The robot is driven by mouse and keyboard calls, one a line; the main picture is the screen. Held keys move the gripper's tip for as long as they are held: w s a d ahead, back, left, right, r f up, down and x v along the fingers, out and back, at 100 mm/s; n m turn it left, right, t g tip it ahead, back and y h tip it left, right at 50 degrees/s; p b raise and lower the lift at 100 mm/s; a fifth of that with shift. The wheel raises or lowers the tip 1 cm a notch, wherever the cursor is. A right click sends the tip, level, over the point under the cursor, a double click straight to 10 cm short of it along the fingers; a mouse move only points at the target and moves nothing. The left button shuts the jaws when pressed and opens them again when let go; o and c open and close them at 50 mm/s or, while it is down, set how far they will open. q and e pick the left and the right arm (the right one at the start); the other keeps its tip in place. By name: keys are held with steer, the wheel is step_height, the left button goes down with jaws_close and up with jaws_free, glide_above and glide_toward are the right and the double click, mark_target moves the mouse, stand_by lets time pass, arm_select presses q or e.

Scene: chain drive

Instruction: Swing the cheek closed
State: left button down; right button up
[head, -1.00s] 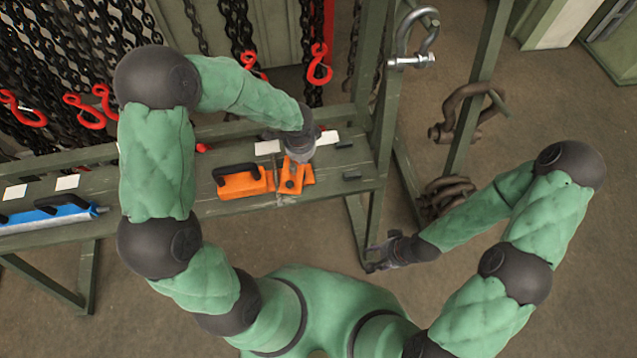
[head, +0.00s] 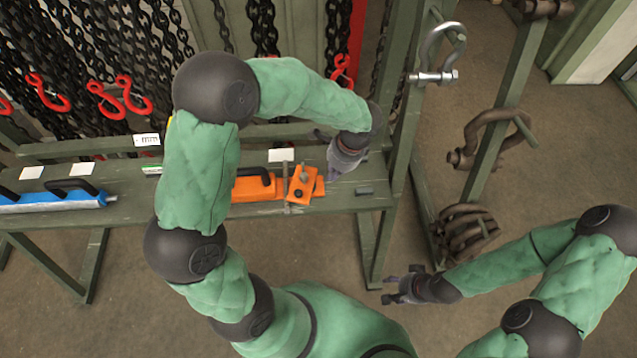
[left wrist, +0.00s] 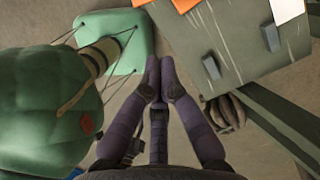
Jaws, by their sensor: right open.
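An orange tool (head: 245,190) with a black handle sits on the green bench. At its right end is an orange plate (head: 297,192) with a dark round spot and an upright pin; it looks like the cheek and sits at an angle to the body. My left gripper (head: 331,154) is above the bench, to the right of and apart from the plate. In the left wrist view my left gripper (left wrist: 160,66) has its fingertips together with nothing between them; orange edges (left wrist: 184,4) show at the top. My right gripper (head: 396,289) is open and empty, in front of the bench.
A blue tool (head: 60,201) lies on the bench at left. A small dark block (head: 364,191) is near the bench's right end. Chains and red hooks (head: 130,93) hang behind. A shackle (head: 436,75) hangs on the frame post at right.

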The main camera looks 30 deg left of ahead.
arm_select(q)
steer(key=b, duration=0.3)
glide_toward(308, 196)
step_height(308, 196, down, 5)
steer(key=d, duration=0.2)
steer(key=a, duration=0.3)
steer(key=shift+s+a+f+b, duration=0.1)
steer(key=shift+s+b, duration=0.2)
steer(key=shift+b, duration=0.1)
